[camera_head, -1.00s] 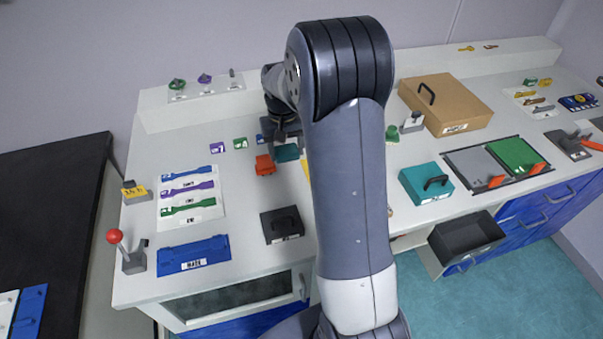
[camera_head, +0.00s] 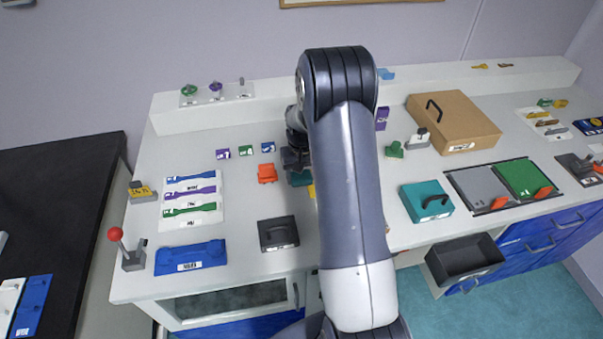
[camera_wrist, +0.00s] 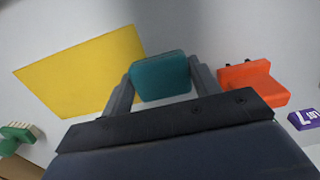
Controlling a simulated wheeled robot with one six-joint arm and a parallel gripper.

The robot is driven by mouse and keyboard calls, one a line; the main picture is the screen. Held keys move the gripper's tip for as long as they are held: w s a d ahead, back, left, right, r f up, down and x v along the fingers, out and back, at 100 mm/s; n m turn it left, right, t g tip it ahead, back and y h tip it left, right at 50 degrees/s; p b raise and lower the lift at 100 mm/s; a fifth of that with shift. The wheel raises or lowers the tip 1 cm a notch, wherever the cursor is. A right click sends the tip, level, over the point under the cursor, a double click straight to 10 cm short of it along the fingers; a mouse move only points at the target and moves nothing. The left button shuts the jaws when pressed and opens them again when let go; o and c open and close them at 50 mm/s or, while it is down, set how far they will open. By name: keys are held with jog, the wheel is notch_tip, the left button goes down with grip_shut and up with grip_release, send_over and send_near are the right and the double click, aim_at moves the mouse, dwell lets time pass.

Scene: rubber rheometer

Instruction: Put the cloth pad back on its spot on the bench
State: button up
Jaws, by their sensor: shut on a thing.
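The teal pad (camera_wrist: 161,77), which I take to be the cloth pad, sits between the two fingers of my gripper (camera_wrist: 162,84) in the wrist view. The fingers are shut on its sides. In the head view the pad (camera_head: 299,179) shows just below my gripper (camera_head: 296,160), partly hidden by my arm. A flat yellow square (camera_wrist: 82,70) lies on the bench beside the pad, to its left in the wrist view. In the head view only a sliver of the yellow square (camera_head: 312,191) shows. I cannot tell whether the pad touches the bench.
An orange block (camera_wrist: 254,83) stands close to the right finger in the wrist view. A black handled block (camera_head: 278,233), a teal handled box (camera_head: 426,201) and a cardboard-brown box (camera_head: 453,122) stand on the bench.

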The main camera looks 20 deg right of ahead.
aim_at(301, 176)
jog(key=shift+f, duration=0.1)
jog(key=shift+f+b, duration=0.4)
jog(key=shift+b, duration=0.1)
jog(key=o, duration=0.9)
jog(key=shift+o, duration=0.2)
jog(key=shift+r, duration=0.1)
notch_tip(301, 176, up, 13)
jog(key=shift+b, duration=0.3)
jog(key=shift+f, duration=0.2)
notch_tip(301, 176, down, 12)
jog(key=shift+f+p, duration=0.25)
jog(key=shift+p, duration=0.25)
jog(key=shift+f+b, duration=0.3)
jog(key=shift+r+p, duration=0.5)
jog(key=shift+r, duration=0.1)
